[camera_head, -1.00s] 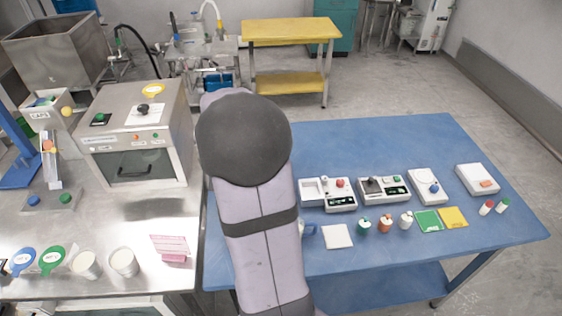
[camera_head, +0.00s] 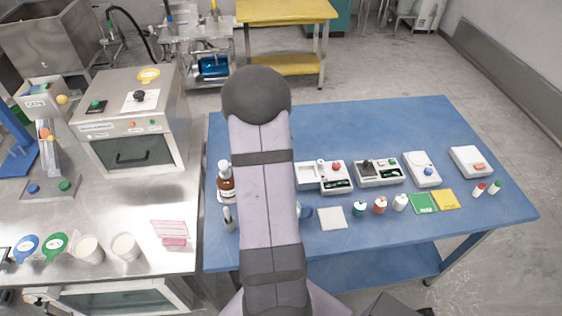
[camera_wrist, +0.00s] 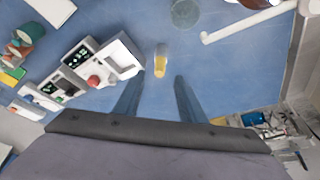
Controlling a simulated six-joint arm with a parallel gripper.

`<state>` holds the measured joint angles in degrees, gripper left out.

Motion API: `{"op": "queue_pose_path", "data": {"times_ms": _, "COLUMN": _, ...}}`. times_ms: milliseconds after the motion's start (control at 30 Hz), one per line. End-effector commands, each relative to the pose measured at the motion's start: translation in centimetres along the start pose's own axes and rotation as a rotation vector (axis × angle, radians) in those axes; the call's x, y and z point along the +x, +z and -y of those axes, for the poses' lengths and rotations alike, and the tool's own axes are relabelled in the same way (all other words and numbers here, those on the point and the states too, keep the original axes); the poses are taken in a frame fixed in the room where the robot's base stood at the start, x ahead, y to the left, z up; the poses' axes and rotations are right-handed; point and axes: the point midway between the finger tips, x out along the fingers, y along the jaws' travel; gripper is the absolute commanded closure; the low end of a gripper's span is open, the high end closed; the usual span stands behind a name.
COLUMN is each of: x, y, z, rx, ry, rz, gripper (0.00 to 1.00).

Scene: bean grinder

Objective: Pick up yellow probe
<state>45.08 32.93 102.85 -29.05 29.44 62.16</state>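The likely yellow probe (camera_wrist: 160,62) is a small clear vial-like piece with yellow in its lower part. In the wrist view it is on the blue table, close to the white device with an open tray (camera_wrist: 122,62). My gripper (camera_wrist: 159,80) is open, its two dark fingers apart and nothing between them. The vial shows just beyond the fingertips, between their lines; the height gap is hard to tell. In the head view my arm covers the gripper, and I cannot make out the probe there.
White devices (camera_head: 379,172) stand in a row on the blue table (camera_head: 330,125). Small capped bottles (camera_head: 380,205) and a white square pad (camera_head: 332,218) are in front. A brown bottle (camera_head: 226,184) stands left of my arm. A round glass dish (camera_wrist: 185,13) shows in the wrist view.

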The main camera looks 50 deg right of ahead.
Motion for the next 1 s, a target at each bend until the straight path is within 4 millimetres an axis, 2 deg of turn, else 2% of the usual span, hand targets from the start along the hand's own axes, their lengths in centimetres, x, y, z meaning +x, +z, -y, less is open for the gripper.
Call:
{"op": "queue_pose_path", "data": {"times_ms": 233, "x": 1.0, "y": -0.1, "z": -0.1, "rx": 0.000, "ry": 0.002, "rz": 0.003, "gripper": 0.63}}
{"op": "queue_pose_path", "data": {"times_ms": 600, "x": 4.7, "y": -0.1, "z": -0.1, "rx": 0.000, "ry": 0.001, "rz": 0.001, "gripper": 0.63}}
{"op": "queue_pose_path", "data": {"times_ms": 967, "x": 5.2, "y": -0.1, "z": -0.1, "rx": 0.000, "ry": 0.000, "rz": 0.001, "gripper": 0.63}}
{"op": "queue_pose_path", "data": {"times_ms": 1000, "x": 5.2, "y": -0.1, "z": -0.1, "rx": 0.000, "ry": 0.000, "rz": 0.001, "gripper": 0.73}}
